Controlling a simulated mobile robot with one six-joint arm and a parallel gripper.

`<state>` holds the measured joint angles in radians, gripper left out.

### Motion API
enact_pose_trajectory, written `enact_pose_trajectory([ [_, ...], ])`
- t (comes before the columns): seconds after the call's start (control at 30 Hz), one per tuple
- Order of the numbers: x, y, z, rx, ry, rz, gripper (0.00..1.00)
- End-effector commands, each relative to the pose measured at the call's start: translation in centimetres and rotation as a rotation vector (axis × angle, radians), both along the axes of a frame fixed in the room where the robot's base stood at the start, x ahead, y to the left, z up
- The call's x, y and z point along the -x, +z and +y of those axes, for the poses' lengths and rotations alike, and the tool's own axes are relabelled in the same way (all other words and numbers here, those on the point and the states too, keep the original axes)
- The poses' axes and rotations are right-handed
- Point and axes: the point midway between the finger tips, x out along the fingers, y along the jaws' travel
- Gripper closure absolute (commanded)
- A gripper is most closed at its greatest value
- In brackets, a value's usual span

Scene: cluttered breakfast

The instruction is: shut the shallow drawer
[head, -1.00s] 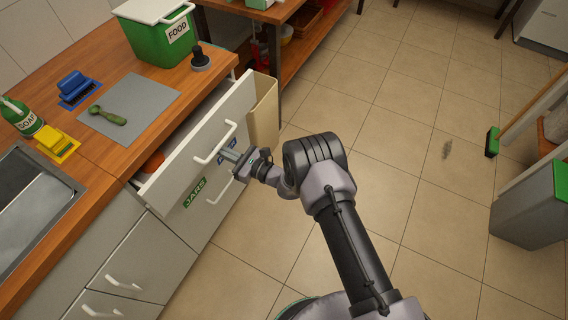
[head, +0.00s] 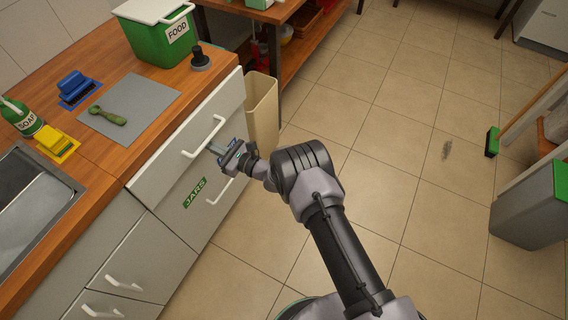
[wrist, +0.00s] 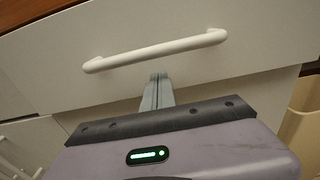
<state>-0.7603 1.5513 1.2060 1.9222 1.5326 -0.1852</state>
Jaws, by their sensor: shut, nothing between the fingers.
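The shallow drawer (head: 178,163) is the top white front with a white bar handle, under the wooden counter. Its front now lies close against the cabinet, with no open interior showing. In the wrist view the drawer front (wrist: 55,62) and its handle (wrist: 155,50) fill the upper part. My gripper (head: 218,147) is shut and empty, with its fingertips at the drawer front just below the handle. The fingers also show in the wrist view (wrist: 157,88), seemingly touching or very near the front; exact contact is hard to tell.
A deeper drawer labelled JARS (head: 195,192) is below. A beige bin (head: 262,110) stands right of the cabinet. The counter (head: 100,150) holds a green FOOD box (head: 160,38), a grey mat (head: 140,100) and brushes. Open tiled floor lies to the right.

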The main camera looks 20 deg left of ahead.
Motion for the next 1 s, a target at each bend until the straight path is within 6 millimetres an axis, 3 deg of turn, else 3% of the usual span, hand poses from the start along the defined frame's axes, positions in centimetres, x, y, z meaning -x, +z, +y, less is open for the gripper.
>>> enact_pose_trajectory([
  [0.57,-0.1,0.0,1.9,0.001,-0.001,0.001,1.00],
  [1.0,0.3,0.3,-3.9,0.002,-0.002,0.002,1.00],
])
